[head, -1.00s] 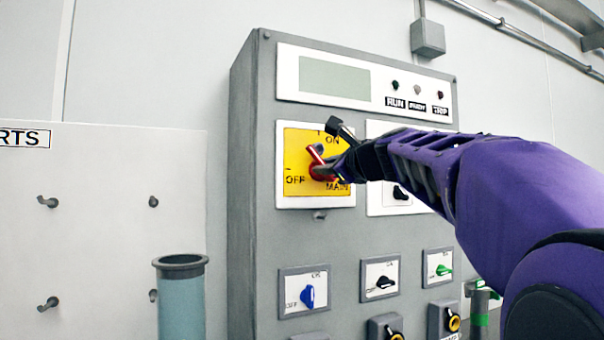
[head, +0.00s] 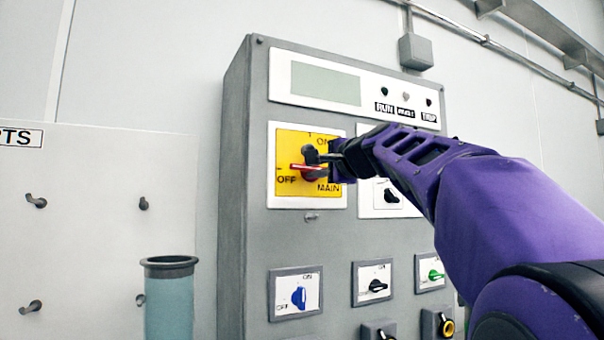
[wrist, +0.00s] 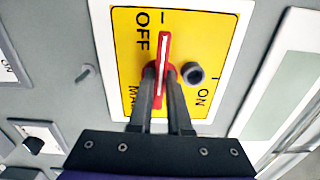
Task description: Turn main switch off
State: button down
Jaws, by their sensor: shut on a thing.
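The main switch has a red handle (head: 304,167) with a white stripe, on a yellow plate (head: 290,140) marked ON, OFF and MAIN. The handle lies about level in the head view, its tip toward the OFF mark at the left. In the wrist view the red handle (wrist: 164,45) lines up with the dash beside OFF. My gripper (wrist: 162,75) is shut on the handle, one finger on each side. In the head view my gripper (head: 322,157) comes from the right and covers part of the switch hub and plate.
A short dark grey peg (wrist: 192,72) stands beside the handle. Below are smaller switches with blue (head: 298,296), black (head: 377,285) and green (head: 435,274) knobs. A display (head: 325,83) is above. A cylinder (head: 170,300) stands at lower left, before a pegboard (head: 90,220).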

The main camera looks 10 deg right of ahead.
jog(key=shift+n, duration=0.3)
dwell(0.4)
jog(key=c, duration=0.9)
grip_release()
jog(key=shift+o, duration=0.2)
